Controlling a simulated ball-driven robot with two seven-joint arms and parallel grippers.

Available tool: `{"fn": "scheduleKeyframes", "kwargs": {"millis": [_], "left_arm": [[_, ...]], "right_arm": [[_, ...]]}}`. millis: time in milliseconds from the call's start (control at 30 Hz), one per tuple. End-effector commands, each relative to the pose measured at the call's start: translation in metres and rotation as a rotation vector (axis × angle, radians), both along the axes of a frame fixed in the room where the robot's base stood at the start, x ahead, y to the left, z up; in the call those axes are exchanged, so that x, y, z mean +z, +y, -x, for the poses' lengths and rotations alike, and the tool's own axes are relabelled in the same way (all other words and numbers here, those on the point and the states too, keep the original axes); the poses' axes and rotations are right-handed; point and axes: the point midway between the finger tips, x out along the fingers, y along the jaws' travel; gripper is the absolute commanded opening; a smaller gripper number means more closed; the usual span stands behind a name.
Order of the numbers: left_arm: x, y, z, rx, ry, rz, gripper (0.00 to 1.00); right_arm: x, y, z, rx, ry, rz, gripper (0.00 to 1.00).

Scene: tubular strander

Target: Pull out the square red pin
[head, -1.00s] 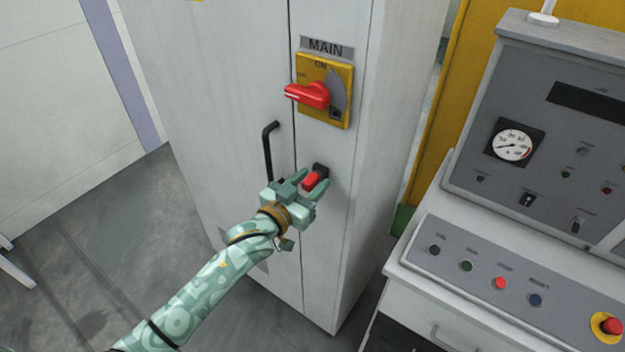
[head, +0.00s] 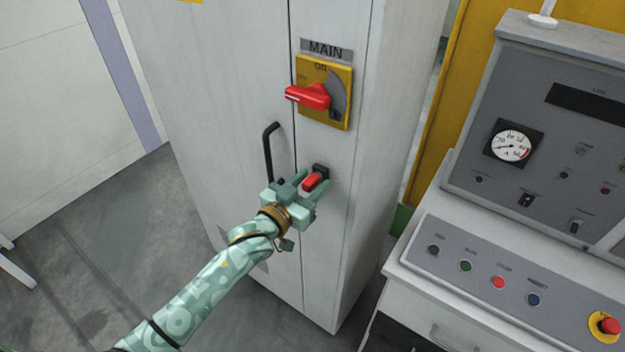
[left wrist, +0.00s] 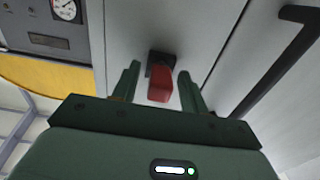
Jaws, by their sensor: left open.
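The square red pin (head: 313,182) sticks out of a small black socket (head: 321,169) on the grey cabinet door, below the MAIN switch. My left gripper (head: 304,184) is at the pin, with its fingers open on either side of it. In the left wrist view the red pin (left wrist: 160,88) shows between the two green fingertips (left wrist: 160,82), with visible gaps on both sides. The black socket (left wrist: 160,60) is behind it. My right gripper is not in view.
A red rotary handle on a yellow plate (head: 340,98) is above the pin. A black door handle (head: 267,153) is to its left. A control console (head: 480,270) with buttons and a gauge stands at the right. Grey floor is open at lower left.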

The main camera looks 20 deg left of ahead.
Motion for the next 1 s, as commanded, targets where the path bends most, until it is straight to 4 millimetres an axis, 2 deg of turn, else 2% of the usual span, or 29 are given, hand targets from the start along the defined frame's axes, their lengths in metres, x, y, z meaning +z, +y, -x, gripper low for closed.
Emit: {"fn": "scheduleKeyframes", "kwargs": {"millis": [767, 933, 1000], "left_arm": [[0.0, -0.0001, 0.0001, 0.0, 0.0, 0.0, 0.44], [0.0001, -0.0001, 0.0001, 0.0, 0.0, 0.0, 0.0], [0.0, -0.0001, 0.0001, 0.0, 0.0, 0.0, 0.0]], "right_arm": [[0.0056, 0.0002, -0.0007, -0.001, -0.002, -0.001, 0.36], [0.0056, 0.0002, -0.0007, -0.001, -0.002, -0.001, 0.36], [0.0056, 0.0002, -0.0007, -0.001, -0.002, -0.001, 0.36]]}}
